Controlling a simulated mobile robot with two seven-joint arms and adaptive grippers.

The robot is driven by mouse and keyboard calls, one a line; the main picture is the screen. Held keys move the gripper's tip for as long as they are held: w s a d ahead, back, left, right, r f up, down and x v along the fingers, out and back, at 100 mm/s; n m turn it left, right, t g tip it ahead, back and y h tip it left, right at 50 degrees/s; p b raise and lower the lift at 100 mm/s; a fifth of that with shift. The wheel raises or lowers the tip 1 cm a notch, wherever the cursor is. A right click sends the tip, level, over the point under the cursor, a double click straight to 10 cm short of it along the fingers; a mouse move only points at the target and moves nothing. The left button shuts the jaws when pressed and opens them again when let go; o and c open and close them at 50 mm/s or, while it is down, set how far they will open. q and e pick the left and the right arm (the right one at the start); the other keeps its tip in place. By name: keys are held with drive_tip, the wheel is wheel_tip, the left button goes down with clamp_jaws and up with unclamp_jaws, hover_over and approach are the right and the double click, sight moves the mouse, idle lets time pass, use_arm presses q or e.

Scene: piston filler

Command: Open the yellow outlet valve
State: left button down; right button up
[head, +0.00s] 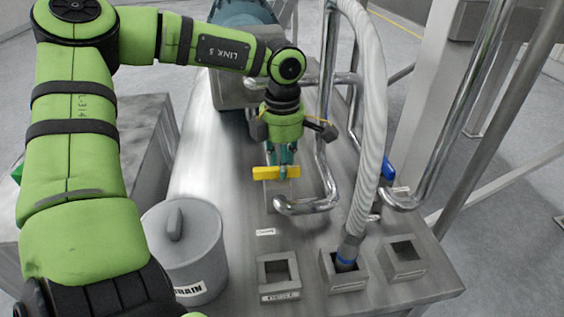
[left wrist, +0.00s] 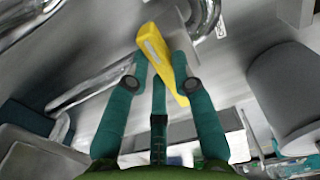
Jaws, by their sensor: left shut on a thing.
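The yellow outlet valve handle (head: 277,173) is a bar lying crosswise over the steel surface in the head view. In the left wrist view the yellow handle (left wrist: 162,62) runs slantwise between my fingertips. My left gripper (head: 282,160) comes down on it from above. It is shut on the handle, with teal fingers on both sides of it; it also shows in the left wrist view (left wrist: 160,75). The valve body under the handle is mostly hidden. My right gripper is not in view.
Bent steel pipes (head: 310,205) and a ribbed hose (head: 372,130) stand just right of the handle. A blue handle (head: 388,167) is farther right. A lidded grey drain pot (head: 187,250) stands at front left. Square sockets (head: 278,272) line the front edge.

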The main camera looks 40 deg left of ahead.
use_arm(q)
drive_tip(key=m+b, duration=0.2)
drive_tip(key=b, duration=0.1)
drive_tip(key=shift+s+d+f+m, duration=0.2)
drive_tip(key=shift+f+m, duration=0.1)
drive_tip(key=shift+m, duration=0.1)
drive_tip(key=shift+m+b, duration=0.7)
drive_tip(key=shift+m, duration=0.3)
drive_tip(key=m, duration=0.1)
drive_tip(key=m+b, duration=0.1)
drive_tip(key=shift+s+d+r+m, duration=0.1)
drive_tip(key=shift+s+d+m, duration=0.1)
drive_tip(key=shift+m, duration=0.1)
drive_tip(key=m, duration=0.1)
drive_tip(key=m+b, duration=0.1)
drive_tip(key=m, duration=0.2)
drive_tip(key=shift+s, duration=0.25)
drive_tip(key=m, duration=0.6)
drive_tip(key=shift+s, duration=0.3)
drive_tip(key=shift+d, duration=0.1)
drive_tip(key=c, duration=1)
unclamp_jaws()
drive_tip(key=shift+c, duration=0.2)
drive_tip(key=shift+r, duration=0.2)
